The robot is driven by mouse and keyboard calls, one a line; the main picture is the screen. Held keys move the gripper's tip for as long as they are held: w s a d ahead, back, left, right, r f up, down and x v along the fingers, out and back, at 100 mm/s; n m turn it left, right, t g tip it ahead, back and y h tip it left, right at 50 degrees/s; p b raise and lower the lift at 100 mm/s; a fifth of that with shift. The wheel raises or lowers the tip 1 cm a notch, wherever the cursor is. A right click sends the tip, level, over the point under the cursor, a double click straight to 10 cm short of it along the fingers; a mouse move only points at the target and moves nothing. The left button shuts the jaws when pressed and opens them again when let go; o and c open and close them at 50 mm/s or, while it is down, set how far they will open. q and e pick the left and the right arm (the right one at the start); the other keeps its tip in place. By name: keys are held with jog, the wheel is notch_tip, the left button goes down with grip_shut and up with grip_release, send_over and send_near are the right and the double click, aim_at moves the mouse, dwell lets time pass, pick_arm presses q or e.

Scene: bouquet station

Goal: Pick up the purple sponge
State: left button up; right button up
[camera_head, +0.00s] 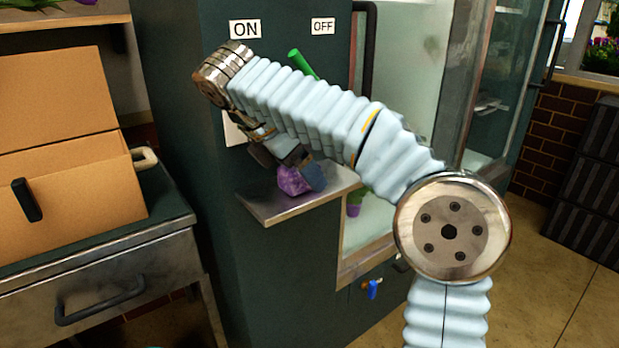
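The purple sponge (292,181) is on or just above a small metal shelf (275,211) on the dark green cabinet. My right arm comes in from the right and bends down over the shelf. My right gripper (288,165) points down at the sponge, its dark fingers close to or touching the sponge's top and right side. My own fingers and arm hide part of the sponge, so I cannot tell whether they grip it. My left gripper is not in view.
A green lever (302,63) sits between the ON sign (245,28) and OFF sign (322,26). An open cardboard box (85,200) stands on the drawer table at left. A glass door (405,60) is behind my arm. Dark crates (590,190) stand at right.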

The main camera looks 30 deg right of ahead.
jog(key=c, duration=1)
jog(key=shift+s+r, duration=0.15)
jog(key=shift+r, duration=0.05)
jog(key=shift+c, duration=0.2)
